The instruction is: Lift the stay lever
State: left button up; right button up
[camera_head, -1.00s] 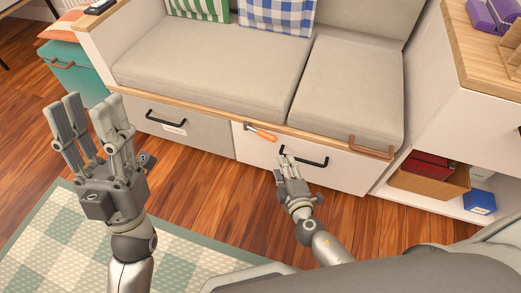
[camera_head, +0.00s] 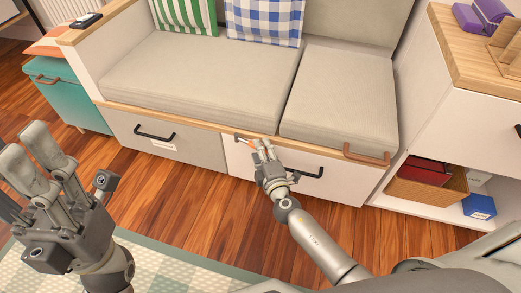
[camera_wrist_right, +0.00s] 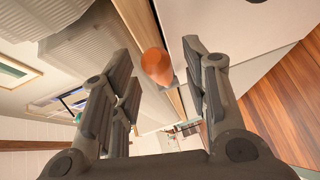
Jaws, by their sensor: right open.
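The stay lever, with an orange grip (camera_wrist_right: 157,66), sits at the bench's front edge above the white drawer. In the head view its grey end (camera_head: 243,137) shows, while my right gripper mostly covers the grip. My right gripper (camera_head: 263,147) is open, with its fingers at the lever. In the right wrist view, the orange grip lies between the two open fingers (camera_wrist_right: 153,55), and no contact is visible. My left gripper (camera_head: 24,155) is open and empty at the left, over the floor, partly cut off by the picture edge.
The bench has beige cushions (camera_head: 205,68) and a wooden front rail. A grey drawer (camera_head: 190,144) and a white drawer (camera_head: 335,184) with black handles sit below. A brown handle (camera_head: 366,154) is at the right cushion's front. Open shelving with a blue box (camera_head: 479,207) stands at right.

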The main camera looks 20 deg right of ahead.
jog(key=shift+w+f, duration=0.1)
jog(key=shift+w, duration=0.5)
grip_shut()
